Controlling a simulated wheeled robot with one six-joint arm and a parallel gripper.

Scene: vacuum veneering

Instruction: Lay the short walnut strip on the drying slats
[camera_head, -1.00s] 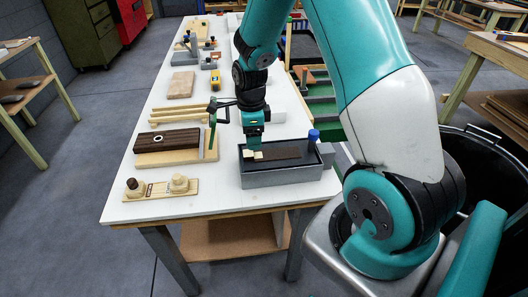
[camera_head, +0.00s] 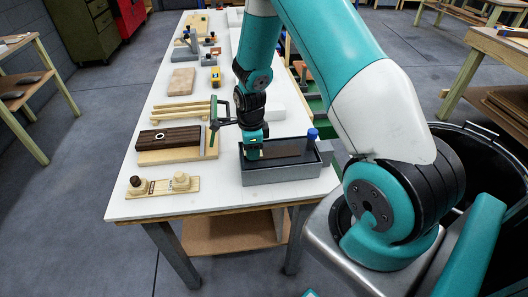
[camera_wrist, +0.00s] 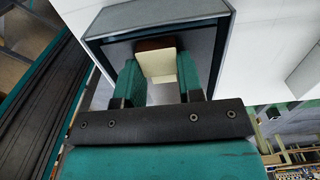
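A dark brown strip, seemingly the short walnut strip (camera_head: 282,148), lies in a dark-topped grey tray (camera_head: 280,175) at the table's front right. My gripper (camera_head: 252,156) points down at the strip's left end, inside the tray. In the wrist view my gripper (camera_wrist: 162,80) has its two teal fingers apart, with a cream block (camera_wrist: 160,66) showing between them. A brown edge (camera_wrist: 155,44) shows just beyond the block. I cannot tell whether the fingers press on the block. The drying slats (camera_head: 180,109), pale parallel wooden bars, lie at the left of the table.
A dark ribbed block (camera_head: 168,138) rests on a pale board (camera_head: 180,155). A blue-capped item (camera_head: 312,137) stands at the tray's right corner.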

